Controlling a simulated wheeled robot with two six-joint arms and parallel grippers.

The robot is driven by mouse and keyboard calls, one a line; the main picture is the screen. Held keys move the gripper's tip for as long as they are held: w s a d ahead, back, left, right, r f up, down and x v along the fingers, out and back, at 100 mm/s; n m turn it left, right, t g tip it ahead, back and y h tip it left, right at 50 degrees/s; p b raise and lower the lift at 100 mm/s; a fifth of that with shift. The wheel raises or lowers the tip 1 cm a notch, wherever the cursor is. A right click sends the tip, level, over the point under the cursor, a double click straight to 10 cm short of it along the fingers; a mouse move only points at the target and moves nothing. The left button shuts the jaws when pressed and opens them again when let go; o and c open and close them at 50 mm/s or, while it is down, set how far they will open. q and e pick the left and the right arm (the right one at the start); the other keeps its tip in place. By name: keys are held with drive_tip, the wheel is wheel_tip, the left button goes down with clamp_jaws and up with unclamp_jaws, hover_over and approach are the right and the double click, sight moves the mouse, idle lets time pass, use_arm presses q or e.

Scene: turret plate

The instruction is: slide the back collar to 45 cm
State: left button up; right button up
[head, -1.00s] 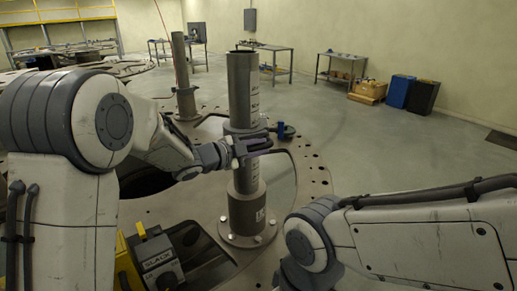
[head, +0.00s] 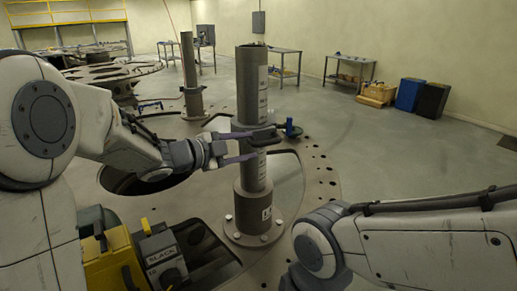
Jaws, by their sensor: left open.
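A near grey post (head: 251,85) stands upright on a bolted flange, with pale scale markings that I cannot read. A grey collar (head: 246,126) sits around it about midway up, with a blue knob (head: 291,128) on its right side. My left gripper (head: 248,146) reaches in from the left, jaws open. One finger is at the collar's lower edge, the other lower, in front of the post; I cannot tell whether they touch. A farther post (head: 188,62) stands behind to the left, with a thicker lower part (head: 193,101). My right gripper is out of view.
A yellow and dark box (head: 160,258) with a lettered face sits at the lower left. The round plate has a dark opening left of the near post. My right arm spans the lower right. Tables and blue and black bins (head: 409,94) stand far back.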

use_arm(q)
drive_tip(key=v, duration=0.2)
drive_tip(key=shift+s+a, duration=0.2)
drive_tip(key=s+f+n+g+y, duration=0.3)
drive_tip(key=s+f+n, duration=0.1)
drive_tip(key=s, duration=0.7)
drive_tip(key=s+d+f+n+g+y+b, duration=0.1)
drive_tip(key=s+f+n+g+y, duration=0.2)
drive_tip(key=s+f, duration=0.4)
drive_tip(key=s+d+f+n+g+y, duration=0.1)
drive_tip(key=s+f+n+g+y, duration=0.3)
drive_tip(key=s, duration=1.1)
drive_tip(key=shift+f+n+g, duration=0.3)
drive_tip(key=shift+f+n, duration=0.45)
drive_tip(key=shift+n, duration=0.45)
drive_tip(key=shift+w+d, duration=0.1)
drive_tip(key=shift+d, duration=0.05)
